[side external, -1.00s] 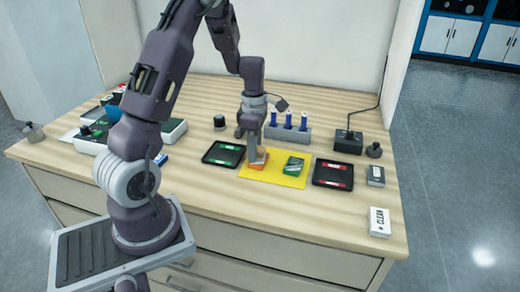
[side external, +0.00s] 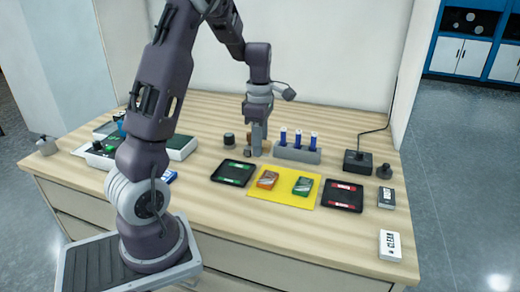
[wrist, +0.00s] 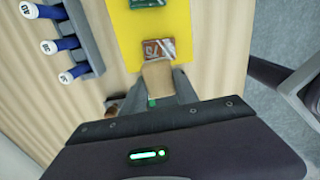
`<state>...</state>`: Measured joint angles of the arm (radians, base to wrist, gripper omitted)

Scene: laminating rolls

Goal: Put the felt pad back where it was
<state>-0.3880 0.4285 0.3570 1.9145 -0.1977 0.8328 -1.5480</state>
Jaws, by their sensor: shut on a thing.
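My gripper (side external: 257,152) is shut on a small tan block, which looks like the felt pad (wrist: 157,76). In the side view my gripper points down behind the yellow mat (side external: 288,200), and the fingers largely hide the pad. I cannot tell whether the pad touches the table.
Black trays (side external: 233,173) (side external: 342,196) flank the mat.

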